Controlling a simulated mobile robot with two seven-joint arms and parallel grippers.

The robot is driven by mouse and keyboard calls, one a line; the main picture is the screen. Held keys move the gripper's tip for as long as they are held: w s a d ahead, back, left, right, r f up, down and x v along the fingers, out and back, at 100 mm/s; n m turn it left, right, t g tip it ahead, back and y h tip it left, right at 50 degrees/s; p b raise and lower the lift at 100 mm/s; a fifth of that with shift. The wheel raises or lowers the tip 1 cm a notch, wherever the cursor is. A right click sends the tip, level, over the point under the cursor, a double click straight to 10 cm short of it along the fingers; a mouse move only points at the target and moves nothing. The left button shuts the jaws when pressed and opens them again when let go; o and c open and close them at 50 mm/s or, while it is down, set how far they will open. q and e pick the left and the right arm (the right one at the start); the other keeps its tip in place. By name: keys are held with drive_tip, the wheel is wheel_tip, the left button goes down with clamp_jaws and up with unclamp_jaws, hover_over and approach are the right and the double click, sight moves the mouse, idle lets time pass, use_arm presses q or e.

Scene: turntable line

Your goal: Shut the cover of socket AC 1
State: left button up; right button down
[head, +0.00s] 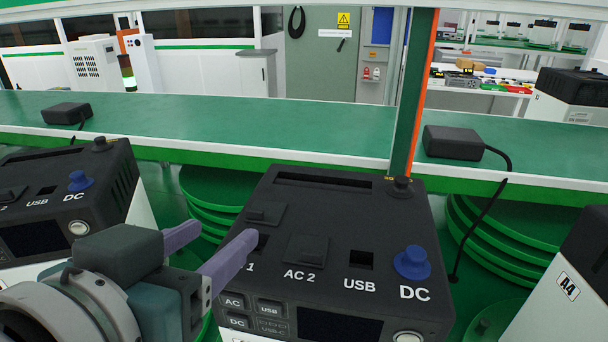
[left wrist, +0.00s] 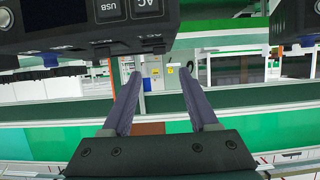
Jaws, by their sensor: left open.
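The black power unit (head: 340,215) stands in the middle of the head view. The cover of socket AC 1 (head: 264,213) appears raised behind its dark opening (head: 262,243), which is partly hidden by a finger. The AC 2 cover (head: 307,248) lies flat over its socket. My left gripper (head: 222,232) is open and empty, with purple fingers. Its right finger reaches over the AC 1 label, close to the opening; I cannot tell whether it touches. In the left wrist view my open fingers (left wrist: 159,73) point past the unit's panel (left wrist: 125,18), which shows upside down. My right gripper is not in view.
Blue DC knobs stand on the middle unit (head: 411,262) and the left unit (head: 79,181). Another unit, marked A4 (head: 567,288), stands at right. Black adapters (head: 453,142) rest on the green bench (head: 240,125); a cable hangs from the right one. A green post (head: 410,95) rises behind.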

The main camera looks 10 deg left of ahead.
sight(254, 211)
use_arm(q)
drive_tip(key=x, duration=0.8)
drive_tip(key=shift+w+d+f+p, duration=0.1)
drive_tip(key=shift+w+f+p, duration=0.1)
drive_tip(key=shift+w+p, duration=0.15)
drive_tip(key=shift+c, duration=0.3)
clamp_jaws()
idle(0.7)
